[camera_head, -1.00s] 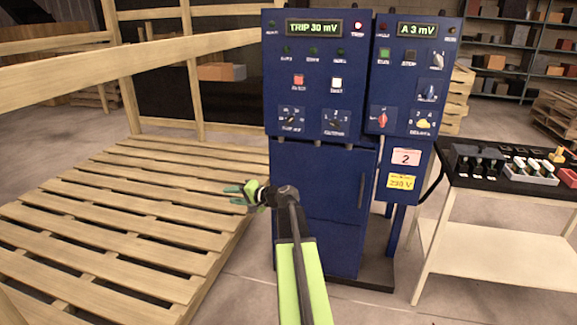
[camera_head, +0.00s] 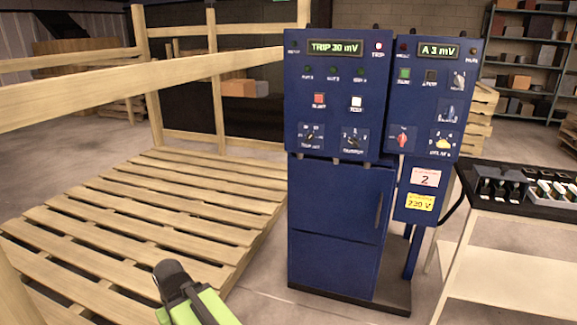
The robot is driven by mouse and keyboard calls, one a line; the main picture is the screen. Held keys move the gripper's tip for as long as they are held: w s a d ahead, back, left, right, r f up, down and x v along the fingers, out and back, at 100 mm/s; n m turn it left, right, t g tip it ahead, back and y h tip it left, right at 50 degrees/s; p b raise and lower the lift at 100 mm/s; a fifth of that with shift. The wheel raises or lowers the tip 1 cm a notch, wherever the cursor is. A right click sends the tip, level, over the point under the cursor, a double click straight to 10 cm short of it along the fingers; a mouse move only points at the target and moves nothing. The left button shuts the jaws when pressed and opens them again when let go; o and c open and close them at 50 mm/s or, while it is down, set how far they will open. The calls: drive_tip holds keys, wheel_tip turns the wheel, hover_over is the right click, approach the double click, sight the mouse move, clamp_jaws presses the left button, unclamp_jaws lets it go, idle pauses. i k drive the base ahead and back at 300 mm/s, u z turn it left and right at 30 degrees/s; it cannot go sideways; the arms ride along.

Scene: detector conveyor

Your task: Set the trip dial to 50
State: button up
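The trip dial (camera_head: 311,135) is a dark knob with a pale pointer on the lower left of the blue cabinet's left panel (camera_head: 335,85). The label under it is small and blurred. The display (camera_head: 335,48) above reads "TRIP 30 mV". Only part of my green and dark arm shows at the lower left, well below and left of the dial. My gripper's fingers are not visible, and nothing touches the dial.
A second dial (camera_head: 354,140) sits just right of the trip dial, with red (camera_head: 319,99) and white (camera_head: 356,103) buttons above. A red knob (camera_head: 402,139) is on the right panel. A wooden pallet (camera_head: 140,215) lies left; a black-topped table (camera_head: 530,205) stands right. Bare floor lies before the cabinet.

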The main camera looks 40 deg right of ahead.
sight(310, 136)
drive_tip(key=z, duration=0.35)
drive_tip(key=k, duration=1.3)
drive_tip(key=z, duration=0.65)
drive_tip(key=i, duration=1.75)
drive_tip(key=u, duration=1)
drive_tip(key=i, duration=0.65)
drive_tip(key=u, duration=0.4)
